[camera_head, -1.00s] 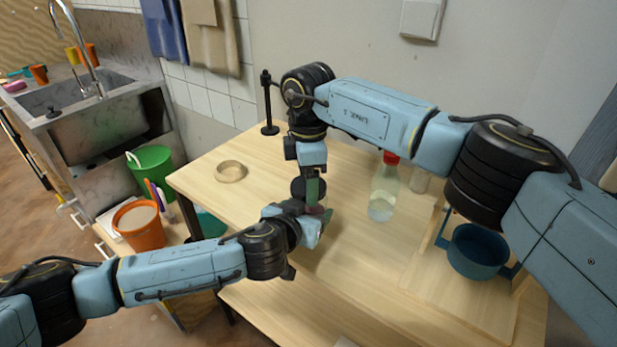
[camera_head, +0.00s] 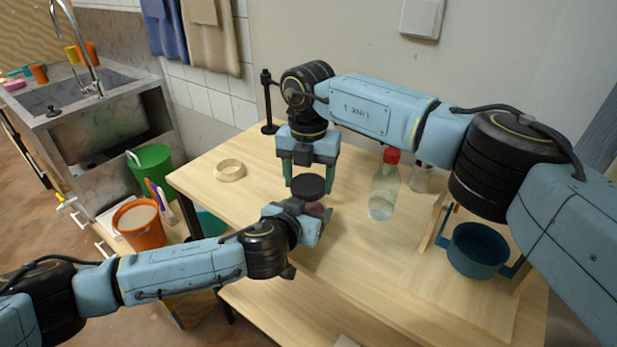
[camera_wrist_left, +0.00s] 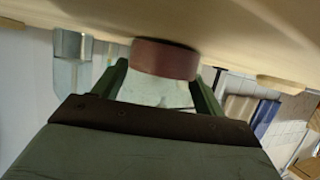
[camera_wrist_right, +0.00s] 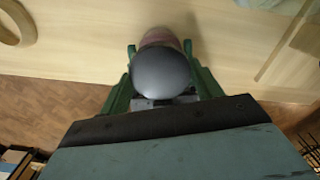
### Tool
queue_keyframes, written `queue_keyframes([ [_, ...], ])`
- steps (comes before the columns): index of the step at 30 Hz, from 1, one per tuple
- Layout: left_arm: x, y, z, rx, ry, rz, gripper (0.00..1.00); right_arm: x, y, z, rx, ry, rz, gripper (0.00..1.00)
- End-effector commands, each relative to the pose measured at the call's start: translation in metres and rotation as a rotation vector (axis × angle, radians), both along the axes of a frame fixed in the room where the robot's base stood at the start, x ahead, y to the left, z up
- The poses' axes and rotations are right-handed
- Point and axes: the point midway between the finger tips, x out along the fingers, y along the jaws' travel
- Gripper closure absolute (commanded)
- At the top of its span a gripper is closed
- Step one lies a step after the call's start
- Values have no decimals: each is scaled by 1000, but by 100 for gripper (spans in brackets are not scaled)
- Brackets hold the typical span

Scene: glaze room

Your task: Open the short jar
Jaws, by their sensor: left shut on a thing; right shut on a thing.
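The short jar has a reddish-brown body (camera_head: 316,209) and a dark round lid (camera_head: 307,186), and stands upright. The body shows between the fingers of my left gripper (camera_wrist_left: 165,82) in the left wrist view. My left gripper is shut on the body from the side. My right gripper (camera_head: 309,177) reaches down from above and is shut on the lid, one green finger on each side. In the right wrist view the lid (camera_wrist_right: 161,73) lies between the fingers and hides most of the body. I cannot see whether the lid is loose.
A clear bottle with a red cap (camera_head: 384,188) stands right of the jar, with a glass vessel (camera_head: 421,178) behind it. A blue pot (camera_head: 477,250) is further right. A wooden ring (camera_head: 230,171) and a black post (camera_head: 268,105) are on the left. The table front is clear.

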Motion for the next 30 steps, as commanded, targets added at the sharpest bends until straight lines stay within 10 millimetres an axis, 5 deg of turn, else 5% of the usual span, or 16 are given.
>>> queue_keyframes([
  [15,0,0,0,0,1,0,92,0,1,1,1,0,867,63],
  [27,0,0,0,0,1,0,92,-1,1,1,2,0,938,63],
  [28,0,0,0,0,1,0,92,-1,1,1,2,0,937,34],
  [30,0,0,0,0,1,0,92,-1,1,1,2,0,937,25],
])
